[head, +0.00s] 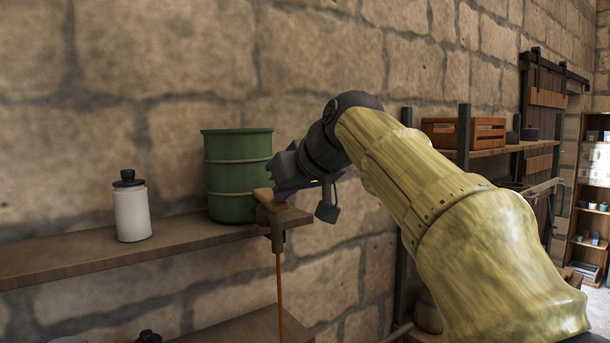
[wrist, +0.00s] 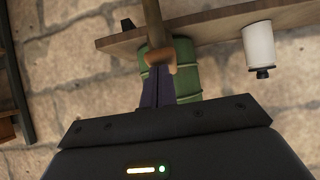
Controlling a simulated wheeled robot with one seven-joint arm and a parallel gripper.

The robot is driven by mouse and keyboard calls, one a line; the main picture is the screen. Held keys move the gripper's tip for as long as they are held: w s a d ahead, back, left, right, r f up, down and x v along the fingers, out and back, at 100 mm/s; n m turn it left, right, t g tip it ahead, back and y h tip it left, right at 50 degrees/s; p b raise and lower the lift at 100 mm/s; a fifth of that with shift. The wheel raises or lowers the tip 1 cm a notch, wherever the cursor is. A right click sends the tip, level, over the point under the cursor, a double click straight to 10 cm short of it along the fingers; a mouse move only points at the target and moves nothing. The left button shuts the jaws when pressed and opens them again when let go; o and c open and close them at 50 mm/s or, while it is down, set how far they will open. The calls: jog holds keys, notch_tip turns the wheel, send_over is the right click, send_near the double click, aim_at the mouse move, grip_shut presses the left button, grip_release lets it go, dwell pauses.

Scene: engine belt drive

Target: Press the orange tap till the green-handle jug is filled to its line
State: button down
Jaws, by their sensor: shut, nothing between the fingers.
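The orange-brown tap (head: 266,199) juts from the front of a green drum (head: 238,170) at the shelf edge. My gripper (head: 278,188) is shut and empty, with its tips at the tap's top, seemingly touching it. In the wrist view my shut fingers (wrist: 158,88) point at the tap (wrist: 158,58), with the green drum (wrist: 184,65) behind. A thin orange stream (head: 280,295) runs straight down from the tap and leaves the bottom of the head view. The green-handle jug and its fill line are not in view.
A white jar with a dark lid (head: 131,208) stands left of the drum on the wooden shelf (head: 60,256). A lower shelf (head: 250,328) lies beneath. A wooden crate (head: 464,132) sits on another shelf at right. A stone wall is close behind.

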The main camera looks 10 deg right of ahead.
jog(key=w+r+p+v, duration=0.1)
jog(key=r+v, duration=0.1)
jog(key=v, duration=1.1)
jog(key=shift+a+p, duration=0.25)
jog(key=shift+p, duration=0.05)
dwell(0.5)
dwell(0.5)
